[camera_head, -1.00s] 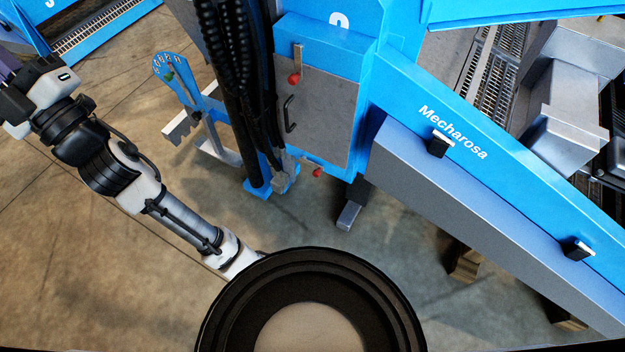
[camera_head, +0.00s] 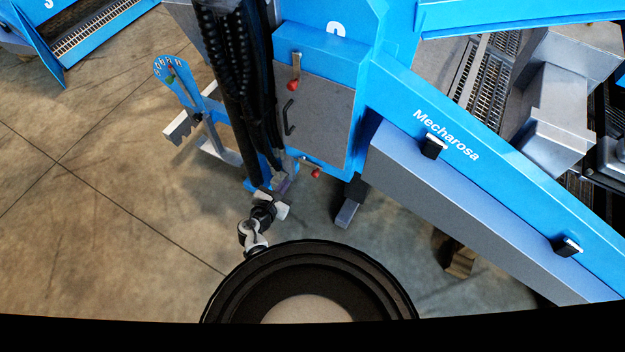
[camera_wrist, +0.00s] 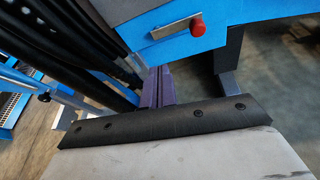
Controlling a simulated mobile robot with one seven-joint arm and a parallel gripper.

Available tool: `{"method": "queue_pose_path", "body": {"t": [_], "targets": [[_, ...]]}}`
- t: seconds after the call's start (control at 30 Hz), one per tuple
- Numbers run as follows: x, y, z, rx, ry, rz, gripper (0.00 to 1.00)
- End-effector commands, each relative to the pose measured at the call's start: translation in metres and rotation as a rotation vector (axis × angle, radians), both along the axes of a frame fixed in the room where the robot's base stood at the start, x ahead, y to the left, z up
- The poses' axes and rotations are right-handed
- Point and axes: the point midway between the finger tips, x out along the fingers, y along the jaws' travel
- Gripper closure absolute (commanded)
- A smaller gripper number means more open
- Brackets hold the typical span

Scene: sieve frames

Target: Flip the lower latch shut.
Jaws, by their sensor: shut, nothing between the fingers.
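The lower latch (camera_head: 309,168) is a short metal bar with a red knob at its right end, on the blue frame below the grey door (camera_head: 315,115). In the wrist view the latch (camera_wrist: 178,27) lies nearly sideways, its red knob to the right. My gripper (camera_head: 285,186) is near the bottom of the cabinet, left of and a little below the latch. Its purple fingers (camera_wrist: 159,86) are shut and empty, and appear apart from the latch. The upper latch (camera_head: 295,72) hangs upright with its red knob at the bottom.
Thick black hoses (camera_head: 238,90) run down just left of the cabinet. A grey metal foot (camera_head: 348,212) stands right of my gripper. A blue lever stand (camera_head: 180,85) is at the left. A blue beam (camera_head: 470,140) slopes down right. Bare floor (camera_head: 110,200) lies to the left.

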Motion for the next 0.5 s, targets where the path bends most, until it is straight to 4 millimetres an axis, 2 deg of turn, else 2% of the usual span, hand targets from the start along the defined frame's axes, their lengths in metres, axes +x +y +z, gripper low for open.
{"method": "queue_pose_path", "body": {"t": [0.03, 0.1, 0.2, 0.5], "targets": [[-0.016, -0.014, -0.016, -0.079, 0.05, -0.018, 1.0], [-0.032, -0.028, -0.031, -0.171, 0.102, -0.031, 1.0], [-0.046, -0.039, -0.043, -0.254, 0.148, -0.04, 1.0], [-0.052, -0.043, -0.047, -0.286, 0.165, -0.042, 1.0]]}}
